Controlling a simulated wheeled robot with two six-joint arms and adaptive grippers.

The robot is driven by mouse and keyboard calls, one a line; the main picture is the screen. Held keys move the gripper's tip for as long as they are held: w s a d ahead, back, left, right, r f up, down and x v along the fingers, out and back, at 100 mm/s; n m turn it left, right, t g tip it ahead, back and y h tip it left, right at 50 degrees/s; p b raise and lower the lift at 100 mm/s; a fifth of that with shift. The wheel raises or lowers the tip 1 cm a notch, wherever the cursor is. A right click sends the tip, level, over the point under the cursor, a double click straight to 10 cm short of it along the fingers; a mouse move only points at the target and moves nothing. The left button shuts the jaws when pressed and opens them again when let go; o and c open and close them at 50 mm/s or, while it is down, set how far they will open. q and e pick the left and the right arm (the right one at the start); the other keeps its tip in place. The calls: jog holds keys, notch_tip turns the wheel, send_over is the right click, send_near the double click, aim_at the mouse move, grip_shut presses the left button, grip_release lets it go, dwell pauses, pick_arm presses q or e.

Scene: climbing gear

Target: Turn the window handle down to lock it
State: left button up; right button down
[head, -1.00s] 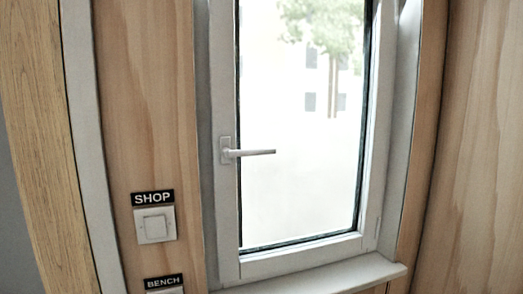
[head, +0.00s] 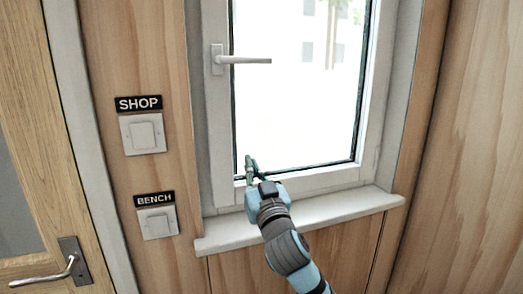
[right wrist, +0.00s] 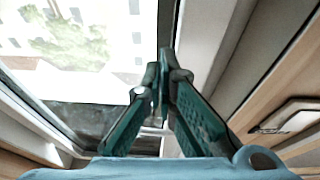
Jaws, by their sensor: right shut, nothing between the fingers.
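The window handle (head: 244,60) is a pale grey lever on the left side of the white window frame (head: 219,140). It points level to the right, over the glass. My right gripper (head: 249,160) is in front of the bottom left corner of the window, well below the handle and apart from it. In the right wrist view its teal fingers (right wrist: 165,62) meet at the tips, with nothing between them. The handle cannot be made out clearly in the right wrist view. My left gripper is not in view.
A white sill (head: 300,220) juts out below the window, under my right gripper. Light switches labelled SHOP (head: 142,133) and BENCH (head: 157,222) are on the wood wall at the left. A door with a metal lever (head: 52,271) is at the far left.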

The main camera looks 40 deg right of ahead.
jog(key=s+r+t+h, duration=0.1)
jog(key=s+r+t, duration=0.1)
jog(key=r, duration=0.8)
jog(key=s+d+r+t+h, duration=0.1)
jog(key=s+r+t, duration=0.2)
jog(key=r, duration=0.8)
jog(key=shift+s+d+r+m+t, duration=0.15)
jog(key=shift+d+r+m+t, duration=0.15)
jog(key=shift+m+t, duration=0.15)
notch_tip(320, 180, up, 8)
jog(key=p, duration=0.6)
send_over(242, 62)
jog(key=s+d, duration=0.3)
jog(key=s, duration=0.1)
jog(key=shift+w+f+b, duration=0.15)
jog(key=shift+f+b, duration=0.5)
jog(key=shift+f, duration=0.45)
jog(key=shift+w+f+b, duration=0.1)
jog(key=shift+f+b, duration=0.5)
jog(key=shift+f, duration=0.5)
